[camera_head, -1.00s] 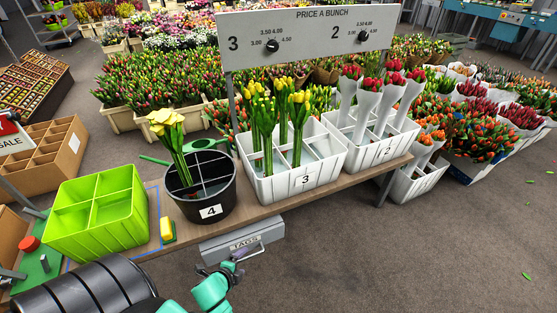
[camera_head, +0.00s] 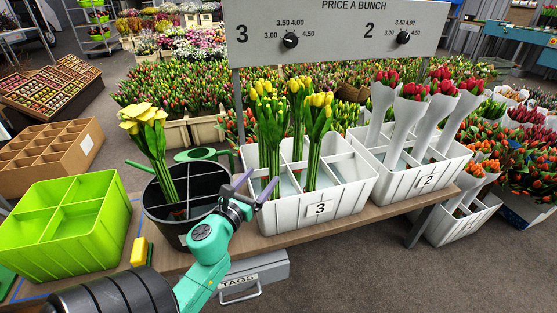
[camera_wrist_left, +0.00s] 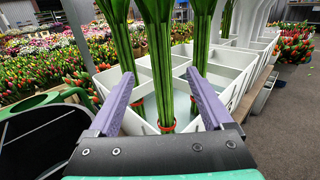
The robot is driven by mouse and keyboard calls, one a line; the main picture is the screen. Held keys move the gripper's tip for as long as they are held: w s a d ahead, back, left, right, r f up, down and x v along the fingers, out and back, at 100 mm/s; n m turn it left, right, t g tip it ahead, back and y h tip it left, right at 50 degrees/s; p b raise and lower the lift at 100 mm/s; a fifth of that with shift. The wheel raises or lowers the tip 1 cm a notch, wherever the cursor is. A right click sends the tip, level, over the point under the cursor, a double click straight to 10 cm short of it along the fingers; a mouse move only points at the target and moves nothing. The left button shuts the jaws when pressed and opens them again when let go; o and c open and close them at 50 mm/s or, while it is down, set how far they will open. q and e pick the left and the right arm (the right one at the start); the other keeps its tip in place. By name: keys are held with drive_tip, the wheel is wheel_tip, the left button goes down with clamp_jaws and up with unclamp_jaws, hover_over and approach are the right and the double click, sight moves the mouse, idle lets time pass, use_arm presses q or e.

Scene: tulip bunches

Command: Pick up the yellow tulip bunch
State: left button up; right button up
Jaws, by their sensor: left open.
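Yellow tulip bunches with green stems stand upright in the white crate (camera_head: 330,218) marked 3; the front left one (camera_head: 268,125) and the front right one (camera_head: 317,115) show, with another (camera_head: 297,95) behind. My left gripper (camera_head: 263,182) is open at the crate's left front side, by the front left bunch. In the left wrist view, green stems (camera_wrist_left: 158,55) with a red band at the base stand ahead between the open purple fingers (camera_wrist_left: 160,78), which are apart from each other. Whether they touch the stems cannot be told. My right gripper is not in view.
A black bucket (camera_head: 157,215) marked 4, holding pale yellow flowers (camera_head: 148,130), stands left of the crate, close to my left gripper. A white crate (camera_head: 440,178) marked 2 with red tulips stands right. A price board (camera_head: 340,35) rises behind.

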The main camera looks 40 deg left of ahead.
sight(279, 158)
use_arm(q)
drive_tip(key=x, duration=1.1)
drive_tip(key=shift+w+f, duration=0.1)
drive_tip(key=shift+w, duration=0.05)
drive_tip(key=shift+c, duration=0.9)
drive_tip(key=shift+d, duration=0.1)
clamp_jaws()
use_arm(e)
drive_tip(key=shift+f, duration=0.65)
